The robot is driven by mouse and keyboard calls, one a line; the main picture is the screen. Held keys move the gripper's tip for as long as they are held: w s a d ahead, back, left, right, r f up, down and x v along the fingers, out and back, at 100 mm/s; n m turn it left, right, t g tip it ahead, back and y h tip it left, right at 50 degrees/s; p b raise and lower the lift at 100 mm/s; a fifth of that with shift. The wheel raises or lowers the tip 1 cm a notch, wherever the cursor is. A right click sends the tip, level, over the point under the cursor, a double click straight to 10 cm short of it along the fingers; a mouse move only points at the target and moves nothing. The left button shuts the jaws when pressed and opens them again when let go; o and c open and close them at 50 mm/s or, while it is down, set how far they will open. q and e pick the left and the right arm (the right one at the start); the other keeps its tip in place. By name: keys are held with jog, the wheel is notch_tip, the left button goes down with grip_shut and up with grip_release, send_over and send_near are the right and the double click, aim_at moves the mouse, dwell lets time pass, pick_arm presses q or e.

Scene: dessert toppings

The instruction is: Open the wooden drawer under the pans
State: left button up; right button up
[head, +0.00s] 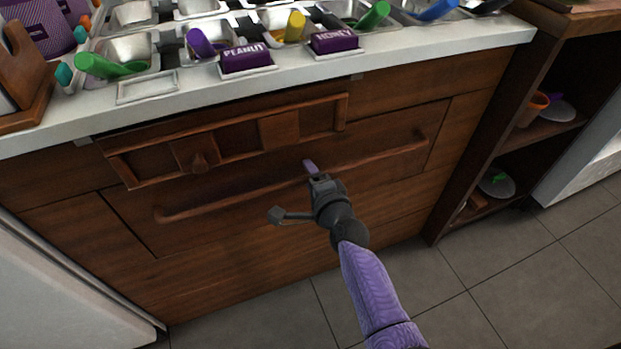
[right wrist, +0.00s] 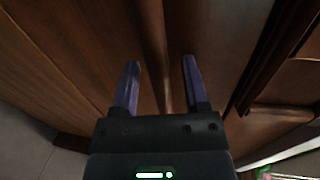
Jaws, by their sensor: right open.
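The wooden drawer (head: 385,125) is in the cabinet front below the counter and looks shut, flush with the panels around it. Its long wooden bar handle (head: 235,195) runs across the front. My right gripper (head: 309,167) is at the middle of the handle, open. In the right wrist view, the handle (right wrist: 156,45) runs between the two spread purple fingers of the gripper (right wrist: 161,62); I cannot tell whether they touch it. The metal pans (head: 128,53) stand in the counter above. My left gripper is out of view.
A wooden rack with a peg (head: 280,130) hangs from the counter edge over the drawer's upper part. Purple topping labels (head: 246,58) stand on the white counter (head: 190,95). An open shelf (head: 540,130) is at the right. The tiled floor (head: 500,270) there is clear.

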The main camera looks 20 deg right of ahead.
grip_shut()
dwell(0.9)
dwell(0.4)
